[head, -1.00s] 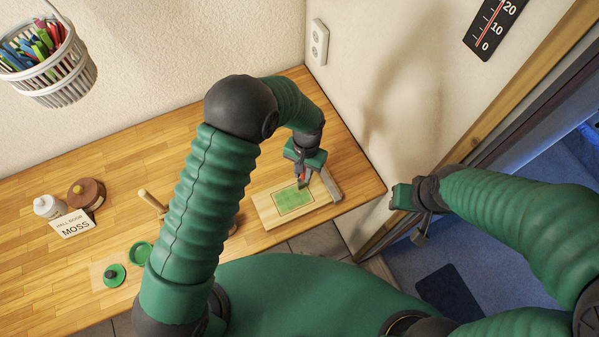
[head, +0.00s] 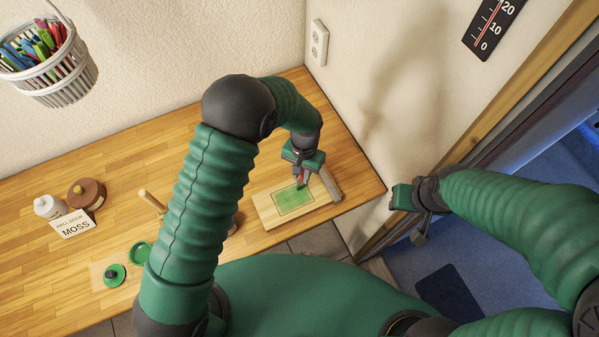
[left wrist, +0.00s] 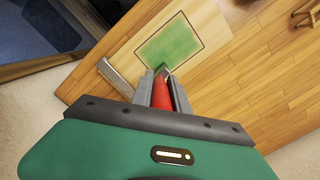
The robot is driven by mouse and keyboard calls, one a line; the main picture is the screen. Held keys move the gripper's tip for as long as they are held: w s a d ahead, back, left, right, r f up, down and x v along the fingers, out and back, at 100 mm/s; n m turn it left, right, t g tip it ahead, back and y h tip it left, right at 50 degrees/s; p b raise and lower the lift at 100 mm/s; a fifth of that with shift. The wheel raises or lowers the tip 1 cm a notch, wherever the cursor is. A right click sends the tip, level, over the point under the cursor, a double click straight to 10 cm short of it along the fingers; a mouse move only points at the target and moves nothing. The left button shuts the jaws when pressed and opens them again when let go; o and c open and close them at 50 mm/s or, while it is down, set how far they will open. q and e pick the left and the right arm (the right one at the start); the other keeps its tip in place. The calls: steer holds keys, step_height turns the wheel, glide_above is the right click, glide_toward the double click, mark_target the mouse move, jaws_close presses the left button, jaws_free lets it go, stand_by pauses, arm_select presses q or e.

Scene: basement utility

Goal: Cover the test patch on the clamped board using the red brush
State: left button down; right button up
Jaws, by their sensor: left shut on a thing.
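The pale wooden board (head: 268,212) lies near the right end of the bench, with a grey clamp bar (head: 330,184) along its right edge. Its outlined test patch (head: 291,202) is green, and the green fills most of the outline in the left wrist view (left wrist: 172,50). My left gripper (head: 302,176) is shut on the red brush (left wrist: 161,94). The brush tip is over or on the patch edge nearest the gripper; contact is hard to tell. My right gripper (head: 403,197) is off the bench's right end, apart from the board; its jaw gap is unclear.
My left arm hides part of the bench. A wall borders the right end.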

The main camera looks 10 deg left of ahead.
arm_select(q)
steer(key=shift+s+a, duration=0.55)
steer(key=shift+a, duration=0.15)
steer(key=shift+w+d, duration=0.45)
steer(key=shift+d, duration=0.05)
steer(key=shift+w+d, duration=0.3)
steer(key=shift+s+a, duration=0.3)
steer(key=shift+s, duration=0.1)
steer(key=shift+r, duration=0.1)
step_height(320, 180, up, 7)
steer(key=p, duration=0.5)
steer(key=shift+a, duration=0.1)
